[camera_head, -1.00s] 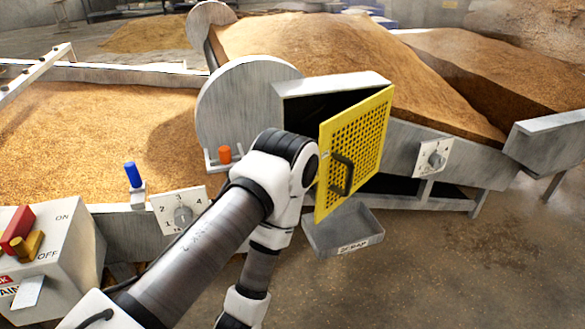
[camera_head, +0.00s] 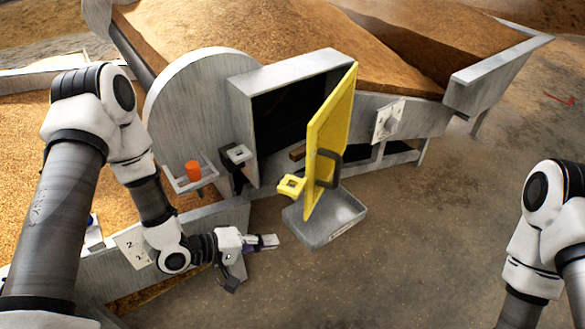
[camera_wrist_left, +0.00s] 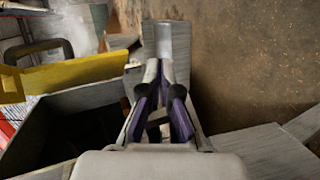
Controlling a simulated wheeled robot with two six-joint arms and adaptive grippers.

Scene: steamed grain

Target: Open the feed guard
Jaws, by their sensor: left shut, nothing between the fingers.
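The yellow feed guard (camera_head: 333,140) stands swung outward from the grey housing (camera_head: 240,115), whose dark opening is uncovered. I see the guard at a steep angle, with its black handle (camera_head: 326,168) and a yellow latch piece (camera_head: 291,186) at its lower left. My left gripper (camera_head: 268,242) is shut and empty, below and left of the guard, apart from it. In the left wrist view the shut fingers (camera_wrist_left: 164,85) point up the picture, with the yellow guard (camera_wrist_left: 75,74) and its handle to their left. My right arm shows at the right; its gripper is out of view.
A grey scrap tray (camera_head: 345,222) lies below the guard, close to my left gripper. An orange knob (camera_head: 193,170) and a dark latch bracket (camera_head: 236,165) are left of the opening. A dial plate (camera_head: 388,122) is at the right. Open floor lies between my arms.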

